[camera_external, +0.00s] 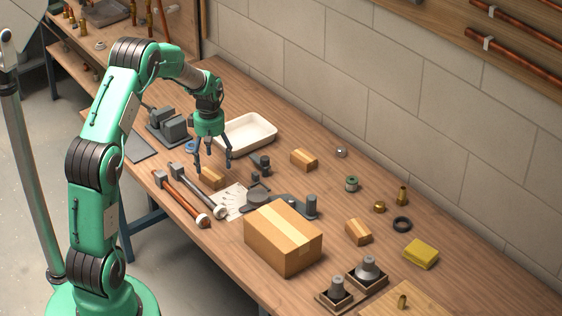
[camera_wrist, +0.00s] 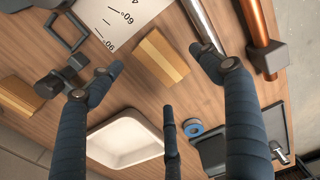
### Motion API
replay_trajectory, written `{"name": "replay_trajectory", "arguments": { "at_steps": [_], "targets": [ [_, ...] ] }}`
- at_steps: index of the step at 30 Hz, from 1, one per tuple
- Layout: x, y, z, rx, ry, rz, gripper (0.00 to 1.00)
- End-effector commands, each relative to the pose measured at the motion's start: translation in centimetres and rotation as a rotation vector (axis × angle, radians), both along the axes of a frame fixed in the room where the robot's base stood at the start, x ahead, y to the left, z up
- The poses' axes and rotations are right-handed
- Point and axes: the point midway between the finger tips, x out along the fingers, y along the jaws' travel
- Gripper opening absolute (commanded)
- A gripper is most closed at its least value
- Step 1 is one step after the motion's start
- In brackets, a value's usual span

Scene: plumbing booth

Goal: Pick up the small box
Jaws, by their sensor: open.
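A small brown cardboard box (camera_external: 210,178) with a lighter tape strip lies on the wooden bench below my gripper (camera_external: 213,168). In the wrist view this small box (camera_wrist: 166,53) appears between the spread fingers of my gripper (camera_wrist: 155,58), with the fingers apart and nothing held. A gap between fingers and box cannot be measured exactly. Two other small boxes lie farther right, one near the tray (camera_external: 304,160) and one beside the large box (camera_external: 358,231). A small box (camera_wrist: 20,95) also shows at the left edge of the wrist view.
A white tray (camera_external: 247,134) stands behind my gripper. Tools with long copper (camera_external: 180,196) and chrome (camera_external: 205,197) handles lie left of the box, beside a marked paper sheet (camera_external: 232,199). A large box (camera_external: 283,238) stands at the front. Dark fittings lie close to the right.

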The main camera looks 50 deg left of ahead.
Motion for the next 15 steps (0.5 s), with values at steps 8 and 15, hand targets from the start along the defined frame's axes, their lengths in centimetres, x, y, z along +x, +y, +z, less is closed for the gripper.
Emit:
{"name": "replay_trajectory", "arguments": {
  "at_steps": [8,15],
  "targets": [
    [0.0,-0.1,-2.6,-0.001,0.002,0.0,0.78],
    [0.1,-0.1,-4.9,-0.001,0.001,0.0,0.78]
  ]
}}
